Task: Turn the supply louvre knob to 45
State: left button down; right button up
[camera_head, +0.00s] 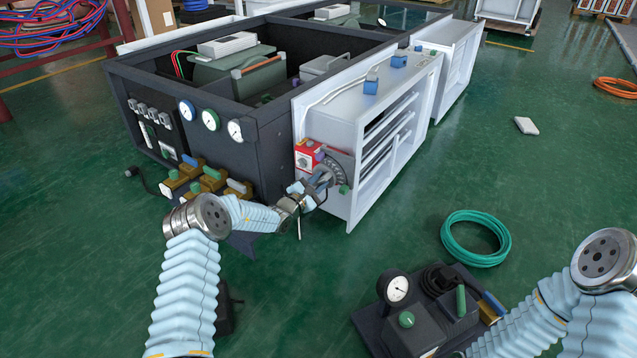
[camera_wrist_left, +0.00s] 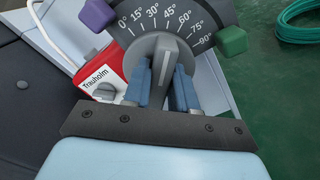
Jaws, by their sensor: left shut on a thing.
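The supply louvre knob (camera_wrist_left: 163,62) is a grey round knob with a raised ridge, in front of a dark dial plate (camera_wrist_left: 200,14) marked 0° to 90°. Its ridge points up, roughly between the 30° and 45° marks; the exact reading is hard to tell. My left gripper (camera_wrist_left: 164,86) is shut on the knob, one blue-grey finger on each side. In the head view, my left gripper (camera_head: 320,180) reaches the dial plate (camera_head: 341,166) on the white box's near end and hides most of the knob. My right forearm shows at bottom right, but its gripper is out of sight.
A red box (camera_wrist_left: 100,82) sits beside the dial. A purple block (camera_wrist_left: 97,14) and a green block (camera_wrist_left: 231,41) stick out at the dial's edge. Brass valves (camera_head: 205,180) lie left of my gripper.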

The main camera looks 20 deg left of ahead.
pick_arm(q)
jog(key=c, duration=1)
grip_release()
jog(key=p+v, duration=0.2)
jog(key=v, duration=1.2)
jog(key=shift+d, duration=0.1)
